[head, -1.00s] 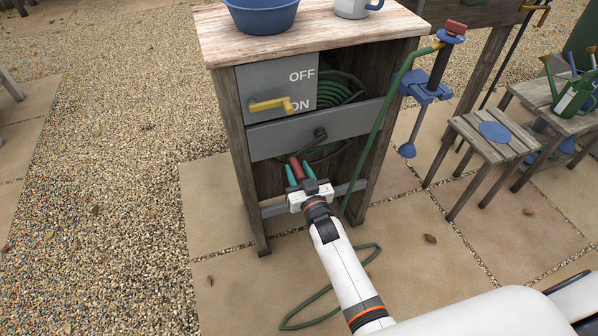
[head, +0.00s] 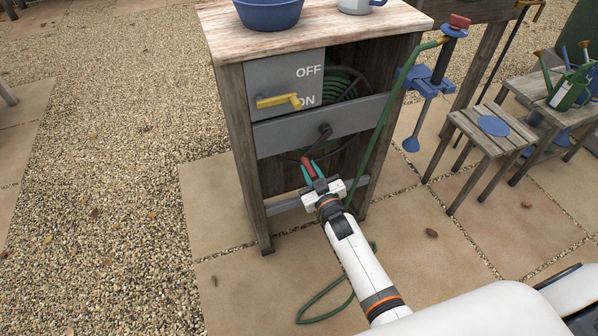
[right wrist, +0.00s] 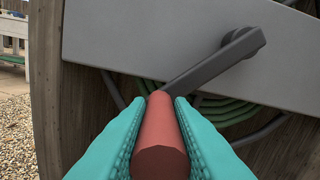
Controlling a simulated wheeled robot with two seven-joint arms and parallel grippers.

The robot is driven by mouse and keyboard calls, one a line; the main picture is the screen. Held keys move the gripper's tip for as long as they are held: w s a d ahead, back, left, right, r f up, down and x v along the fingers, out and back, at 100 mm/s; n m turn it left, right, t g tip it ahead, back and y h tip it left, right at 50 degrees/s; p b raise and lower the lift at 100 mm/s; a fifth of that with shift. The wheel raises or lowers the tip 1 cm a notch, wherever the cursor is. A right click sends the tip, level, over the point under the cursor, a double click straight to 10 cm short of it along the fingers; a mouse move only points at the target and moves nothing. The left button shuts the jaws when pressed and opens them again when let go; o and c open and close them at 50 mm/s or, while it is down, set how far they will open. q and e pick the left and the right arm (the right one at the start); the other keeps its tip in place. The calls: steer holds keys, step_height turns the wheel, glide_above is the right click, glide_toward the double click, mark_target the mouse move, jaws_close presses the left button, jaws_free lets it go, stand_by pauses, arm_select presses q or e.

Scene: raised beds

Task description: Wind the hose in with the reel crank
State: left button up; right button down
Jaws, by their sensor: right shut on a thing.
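The reel crank has a dark arm (head: 318,141) pivoting on the grey crossbar of the wooden stand, and a red handle (head: 308,166) at its lower end. My right gripper (head: 315,173) is shut on the red handle. In the right wrist view the teal fingers lie on both sides of the red handle (right wrist: 160,135), with the crank arm (right wrist: 210,62) running up and right to its pivot. The green hose (head: 376,135) is coiled inside the stand behind the crossbar. It also hangs from the post at right and lies as a loop on the paving. My left gripper is not in view.
A yellow lever (head: 278,100) on the grey OFF/ON panel (head: 270,72) points toward ON. A blue bowl (head: 268,14) and a cup stand on top. A blue clamp (head: 425,80) and a small stool (head: 490,135) are at right. Gravel at left is open.

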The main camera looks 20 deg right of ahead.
steer(key=d+f+n+b, duration=0.2)
steer(key=d+n+b, duration=0.1)
steer(key=d+n, duration=1.05)
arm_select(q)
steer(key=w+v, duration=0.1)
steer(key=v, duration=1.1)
arm_select(e)
steer(key=d+r+n+p, duration=0.2)
steer(key=d+r+n, duration=0.2)
steer(key=r+n, duration=0.8)
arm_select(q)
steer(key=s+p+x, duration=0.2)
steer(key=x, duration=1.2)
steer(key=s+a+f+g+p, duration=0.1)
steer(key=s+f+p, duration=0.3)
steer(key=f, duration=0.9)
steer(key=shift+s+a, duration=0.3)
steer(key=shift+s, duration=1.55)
arm_select(e)
steer(key=a+r+n, duration=0.4)
steer(key=n, duration=0.7)
steer(key=shift+w+a+r, duration=0.15)
steer(key=shift+w+r, duration=0.1)
steer(key=shift+r, duration=0.15)
steer(key=shift+n, duration=0.25)
